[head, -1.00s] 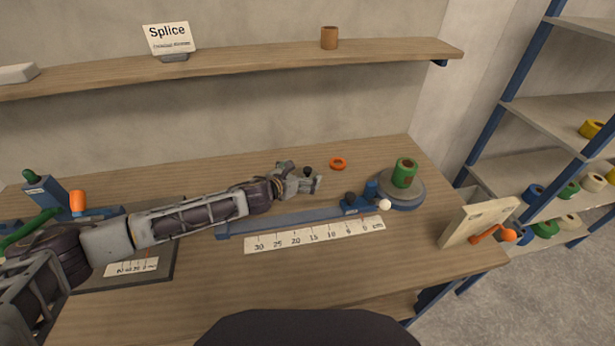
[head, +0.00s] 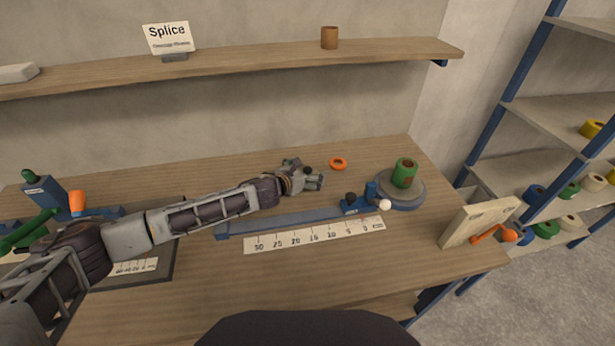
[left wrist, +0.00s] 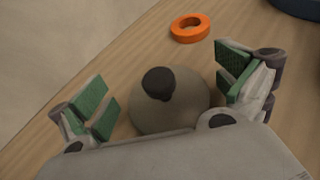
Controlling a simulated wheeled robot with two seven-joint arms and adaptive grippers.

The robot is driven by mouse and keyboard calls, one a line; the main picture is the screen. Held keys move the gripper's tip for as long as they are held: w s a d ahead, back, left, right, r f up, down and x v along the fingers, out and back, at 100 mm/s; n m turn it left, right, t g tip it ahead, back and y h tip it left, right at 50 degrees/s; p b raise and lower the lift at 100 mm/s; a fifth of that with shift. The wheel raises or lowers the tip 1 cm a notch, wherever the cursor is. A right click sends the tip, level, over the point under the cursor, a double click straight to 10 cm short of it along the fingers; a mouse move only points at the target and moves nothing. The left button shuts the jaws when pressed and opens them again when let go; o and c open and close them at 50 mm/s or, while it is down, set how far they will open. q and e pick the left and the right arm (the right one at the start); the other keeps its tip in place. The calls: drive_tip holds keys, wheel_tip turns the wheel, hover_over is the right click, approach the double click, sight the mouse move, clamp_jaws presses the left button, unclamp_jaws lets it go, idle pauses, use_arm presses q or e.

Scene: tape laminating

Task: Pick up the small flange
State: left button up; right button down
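A grey round disc with a dark knob, which looks like the small flange (left wrist: 182,112), lies between the spread fingers of my left gripper (left wrist: 168,98) in the left wrist view. Neither green-padded finger visibly touches it. In the head view, the dark knob (head: 307,170) shows beside my left gripper (head: 313,182), and the grey disc is mostly hidden by it. An orange ring (head: 338,163) lies flat on the table just beyond; it also shows in the left wrist view (left wrist: 189,28). My right gripper is not in view.
A blue rail (head: 285,220) and a white ruler (head: 315,235) lie in front of the gripper. A green roll (head: 404,173) stands on a round grey-blue base (head: 412,194) at right. A wooden shelf (head: 240,62) runs along the wall above.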

sight(308, 169)
use_arm(q)
drive_tip(key=c, duration=1)
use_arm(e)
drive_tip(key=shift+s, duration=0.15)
use_arm(q)
drive_tip(key=shift+r, duration=0.1)
drive_tip(key=shift+r, duration=0.75)
wheel_tip(308, 169, up, 7)
drive_tip(key=shift+r+p, duration=0.1)
drive_tip(key=shift+p, duration=0.6)
drive_tip(key=shift+r, duration=0.6)
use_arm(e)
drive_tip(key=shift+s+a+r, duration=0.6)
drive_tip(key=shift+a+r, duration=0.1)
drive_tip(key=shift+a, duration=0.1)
